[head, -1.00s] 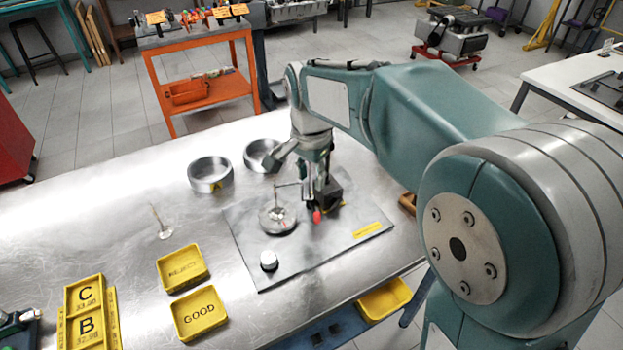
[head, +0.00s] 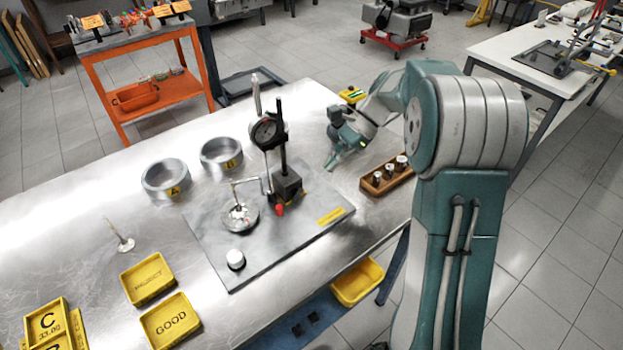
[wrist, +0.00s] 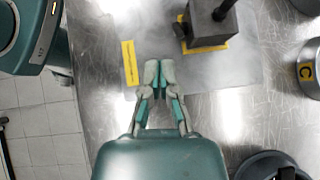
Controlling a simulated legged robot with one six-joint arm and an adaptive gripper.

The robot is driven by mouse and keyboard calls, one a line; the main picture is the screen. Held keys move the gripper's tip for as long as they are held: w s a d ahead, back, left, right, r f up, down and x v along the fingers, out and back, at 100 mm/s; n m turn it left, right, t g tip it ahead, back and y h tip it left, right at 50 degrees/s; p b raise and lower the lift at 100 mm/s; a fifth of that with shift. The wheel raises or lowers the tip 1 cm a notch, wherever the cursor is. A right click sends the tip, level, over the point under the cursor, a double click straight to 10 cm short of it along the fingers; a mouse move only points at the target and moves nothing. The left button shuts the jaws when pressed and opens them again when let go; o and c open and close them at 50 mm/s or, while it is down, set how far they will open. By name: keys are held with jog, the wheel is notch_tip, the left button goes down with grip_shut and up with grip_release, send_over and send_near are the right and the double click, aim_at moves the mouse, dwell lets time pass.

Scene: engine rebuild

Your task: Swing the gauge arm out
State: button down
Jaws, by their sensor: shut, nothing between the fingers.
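The gauge stand has a black block base (head: 287,187) with an upright black post and a round dial (head: 268,131). A red knob (head: 280,210) sits at the base's front. The base also shows at the top of the wrist view (wrist: 208,30). My gripper (head: 331,167) is right of the stand and apart from it, low near the bench. In the wrist view its fingertips (wrist: 159,74) are together and empty, beside a yellow label (wrist: 130,62).
The stand is on a grey plate (head: 228,267) with a white-topped knob (head: 235,259). Two metal rings (head: 166,179) (head: 221,152) stand behind left. A wooden holder with several small parts (head: 386,176) lies right of my gripper. Yellow trays (head: 147,279) (head: 170,321) are front left.

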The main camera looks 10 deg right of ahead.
aim_at(278, 207)
jog(key=x, duration=0.8)
jog(key=shift+a, duration=0.15)
jog(key=a, duration=0.1)
jog(key=s+a, duration=0.1)
jog(key=a, duration=0.1)
jog(key=shift+s+a+f, duration=0.1)
jog(key=shift+s+f, duration=0.05)
jog(key=shift+f, duration=0.15)
jog(key=shift+s+a, duration=0.15)
jog(key=shift+a, duration=0.4)
jog(key=shift+s+a+m+t, duration=0.3)
jog(key=shift+m+t, duration=0.2)
jog(key=shift+m, duration=0.2)
jog(key=shift+s+a+m+t+y, duration=0.2)
jog(key=shift+a+m+t, duration=0.35)
jog(key=shift+m, duration=0.25)
jog(key=shift+s+a+m+t+y, duration=0.1)
jog(key=shift+s+a+m+t, duration=0.2)
jog(key=shift+m+t, duration=0.45)
jog(key=shift+w+a, duration=0.1)
jog(key=shift+a, duration=0.4)
